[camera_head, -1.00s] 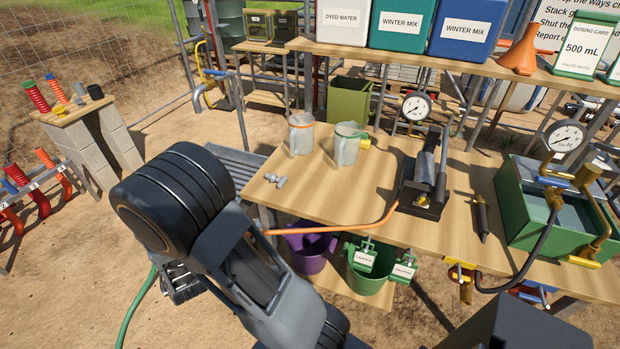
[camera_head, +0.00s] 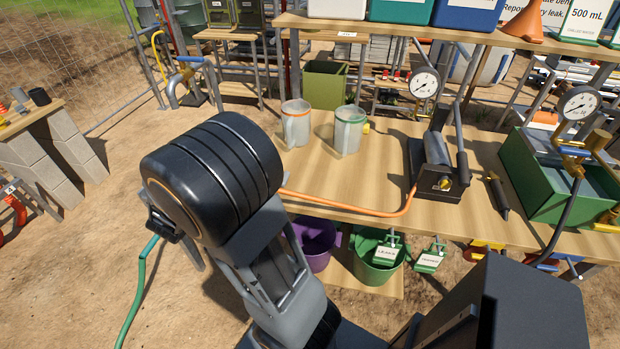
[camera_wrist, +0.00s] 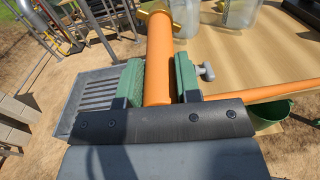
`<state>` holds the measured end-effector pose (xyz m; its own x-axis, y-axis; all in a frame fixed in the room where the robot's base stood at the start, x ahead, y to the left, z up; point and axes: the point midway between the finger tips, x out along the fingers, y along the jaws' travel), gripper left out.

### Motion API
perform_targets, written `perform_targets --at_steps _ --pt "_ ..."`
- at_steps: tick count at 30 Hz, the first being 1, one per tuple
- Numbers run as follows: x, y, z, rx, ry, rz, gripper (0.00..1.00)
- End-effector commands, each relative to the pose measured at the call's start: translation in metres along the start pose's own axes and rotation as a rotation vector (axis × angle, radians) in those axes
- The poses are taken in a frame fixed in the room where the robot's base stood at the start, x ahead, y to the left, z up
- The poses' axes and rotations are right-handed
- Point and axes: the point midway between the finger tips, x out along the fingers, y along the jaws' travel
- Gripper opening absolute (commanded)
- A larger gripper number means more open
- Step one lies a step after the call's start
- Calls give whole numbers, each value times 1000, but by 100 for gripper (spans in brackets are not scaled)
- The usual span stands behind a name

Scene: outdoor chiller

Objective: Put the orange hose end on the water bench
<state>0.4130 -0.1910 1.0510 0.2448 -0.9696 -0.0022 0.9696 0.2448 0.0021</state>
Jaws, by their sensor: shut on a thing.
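The orange hose end (camera_wrist: 159,60) stands between the green-padded fingers of my gripper (camera_wrist: 157,85) in the wrist view. My gripper is shut on it. A yellow fitting shows at its far tip. In the head view my own wrist hides the fingers and the held end. The orange hose (camera_head: 350,210) runs from behind my wrist along the front of the water bench (camera_head: 335,180) to a black hand pump (camera_head: 436,180). The wooden bench top also shows in the wrist view (camera_wrist: 255,62), right of and beyond the held end.
Two clear jugs, one orange-rimmed (camera_head: 295,125) and one green-rimmed (camera_head: 348,132), stand on the bench. Purple (camera_head: 315,245) and green (camera_head: 375,265) buckets sit below. The bench's front middle is mostly clear.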

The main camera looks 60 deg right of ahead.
Motion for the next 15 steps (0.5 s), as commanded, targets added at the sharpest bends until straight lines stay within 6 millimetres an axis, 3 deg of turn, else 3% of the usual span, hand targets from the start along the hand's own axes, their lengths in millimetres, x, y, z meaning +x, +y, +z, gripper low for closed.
perform_targets --at_steps 3,6,10,15 --pt "18 -54 -7 4 -3 -295 0" --pt "20 -89 -10 2 -2 -493 0" --pt "18 -119 -13 1 -2 -669 0" --pt "28 -132 -21 -1 -1 -770 0"
